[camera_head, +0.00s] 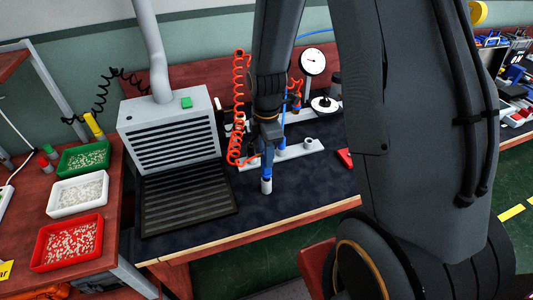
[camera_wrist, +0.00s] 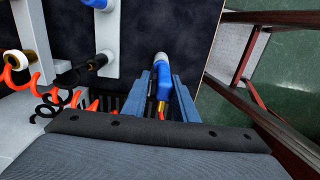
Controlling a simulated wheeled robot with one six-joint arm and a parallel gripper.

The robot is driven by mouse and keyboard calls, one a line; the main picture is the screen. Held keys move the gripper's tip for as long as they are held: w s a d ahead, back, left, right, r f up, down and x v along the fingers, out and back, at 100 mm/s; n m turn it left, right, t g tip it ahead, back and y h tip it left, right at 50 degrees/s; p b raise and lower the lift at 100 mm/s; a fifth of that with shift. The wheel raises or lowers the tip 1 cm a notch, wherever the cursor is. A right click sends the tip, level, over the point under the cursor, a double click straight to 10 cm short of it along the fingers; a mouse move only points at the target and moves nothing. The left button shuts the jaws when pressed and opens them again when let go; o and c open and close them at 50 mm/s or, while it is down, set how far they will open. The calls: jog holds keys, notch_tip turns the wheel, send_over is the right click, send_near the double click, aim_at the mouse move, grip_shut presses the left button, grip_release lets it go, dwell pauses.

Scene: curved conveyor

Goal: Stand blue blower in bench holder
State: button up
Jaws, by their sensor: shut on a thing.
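My gripper (camera_head: 268,152) is shut on a blue blower (camera_head: 266,185) in the middle of the bench. The blower hangs with its pale end down over the dark mat, apart from the holder strip. In the wrist view my gripper (camera_wrist: 161,82) has its two blue-grey fingers either side of the blower (camera_wrist: 163,88), whose pale tip points away. The white bench holder strip (camera_head: 300,151) lies just behind and right of the blower, with a short upright grey cup (camera_head: 309,143) on it. Part of the strip is hidden behind my gripper.
A vented grey box (camera_head: 165,125) with a black grille tray (camera_head: 187,198) stands left. Orange coiled hose (camera_head: 238,110) hangs behind my gripper. A dial gauge (camera_head: 312,62) stands at the back. A red block (camera_head: 345,157) lies right. The dark mat (camera_head: 290,197) in front is clear.

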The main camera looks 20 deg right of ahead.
jog(key=shift+f+b, duration=0.55)
jog(key=shift+f, duration=0.5)
jog(key=o, duration=0.9)
jog(key=shift+r, duration=0.1)
jog(key=shift+r+b, duration=0.85)
jog(key=shift+r, duration=3)
jog(key=shift+s+r+m, duration=0.2)
jog(key=shift+s+m, duration=0.25)
jog(key=shift+m, duration=0.35)
jog(key=shift+s+a+r+m+t+b, duration=0.1)
jog(key=shift+s+r+m+t+b, duration=0.2)
jog(key=shift+s+m, duration=1.8)
jog(key=shift+s+r+m+t+b, duration=0.2)
jog(key=shift+s+m+b, duration=0.45)
jog(key=shift+m, duration=2.7)
jog(key=shift+s+a+r+m+t+b, duration=0.1)
jog(key=shift+s+r+m+t+b, duration=0.2)
jog(key=shift+s+m, duration=1.9)
